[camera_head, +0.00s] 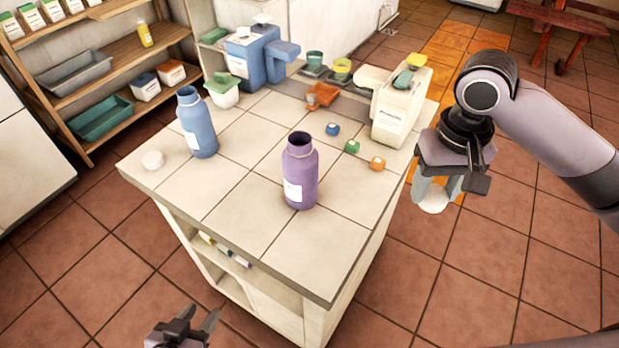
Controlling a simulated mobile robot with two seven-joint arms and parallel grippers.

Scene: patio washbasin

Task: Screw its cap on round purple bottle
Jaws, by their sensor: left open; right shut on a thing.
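The round purple bottle (301,175) stands upright on the tiled counter, with a white label and an open, dark mouth. My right gripper (436,188) is off the counter's right side, pointing down, shut on a white round cap (433,201). It is apart from the bottle, to its right. A second white round cap (153,160) lies on the counter's left part. My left gripper (199,318) is open and empty at the bottom edge, in front of and below the counter. Which cap belongs to the purple bottle cannot be told from this view.
An uncapped blue bottle (197,124) stands at the left on the counter (240,212). Small blue (333,129), green (352,146) and orange (377,163) pieces lie near a cream container (400,110). A blue dispenser (258,58) stands behind. The front counter is clear.

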